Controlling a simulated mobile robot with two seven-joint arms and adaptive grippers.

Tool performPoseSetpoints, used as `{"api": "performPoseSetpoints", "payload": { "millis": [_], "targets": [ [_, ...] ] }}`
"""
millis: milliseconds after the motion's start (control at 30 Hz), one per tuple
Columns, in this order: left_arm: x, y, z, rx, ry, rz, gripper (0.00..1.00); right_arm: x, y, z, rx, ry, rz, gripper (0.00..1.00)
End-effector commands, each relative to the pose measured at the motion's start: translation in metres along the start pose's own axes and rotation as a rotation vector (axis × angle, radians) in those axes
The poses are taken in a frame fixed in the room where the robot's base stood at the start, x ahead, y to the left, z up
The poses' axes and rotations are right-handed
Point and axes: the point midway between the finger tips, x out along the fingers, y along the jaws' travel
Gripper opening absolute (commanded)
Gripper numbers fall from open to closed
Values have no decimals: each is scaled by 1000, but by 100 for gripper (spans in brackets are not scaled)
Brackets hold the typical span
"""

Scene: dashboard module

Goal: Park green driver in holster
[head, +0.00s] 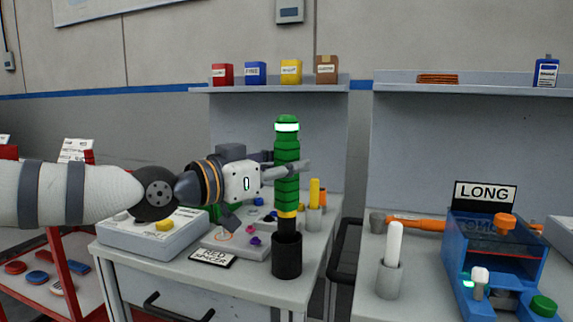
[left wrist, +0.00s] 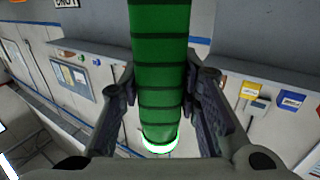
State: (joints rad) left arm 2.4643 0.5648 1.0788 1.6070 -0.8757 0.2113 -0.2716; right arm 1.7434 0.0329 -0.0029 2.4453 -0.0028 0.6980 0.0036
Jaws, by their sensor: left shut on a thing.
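The green driver (head: 287,165) stands upright in the head view, with a bright white band near its top and a yellow ring low down. My left gripper (head: 299,168) is shut on its green body from the left. In the left wrist view the driver (left wrist: 160,75) runs between the two fingers, its lit end toward the bottom. The black cup-like holster (head: 286,258) stands on the grey bench directly below. The driver's dark shaft meets the holster's mouth; I cannot tell how far inside its tip is. My right gripper is not in view.
A label card (head: 212,258) and a grey tray with small coloured parts (head: 232,241) lie left of the holster. A holder with a yellow-handled tool (head: 314,192) stands behind right. A gap separates this bench from the right one with the blue LONG box (head: 500,250).

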Motion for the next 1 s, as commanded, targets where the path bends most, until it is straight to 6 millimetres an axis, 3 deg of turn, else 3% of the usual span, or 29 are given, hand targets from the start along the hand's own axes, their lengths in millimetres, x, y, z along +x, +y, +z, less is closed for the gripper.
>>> {"api": "performPoseSetpoints", "payload": {
  "millis": [1000],
  "targets": [
    [0, 0, 8, 1, 5, 0, 0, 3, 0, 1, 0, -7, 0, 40]
  ]
}}
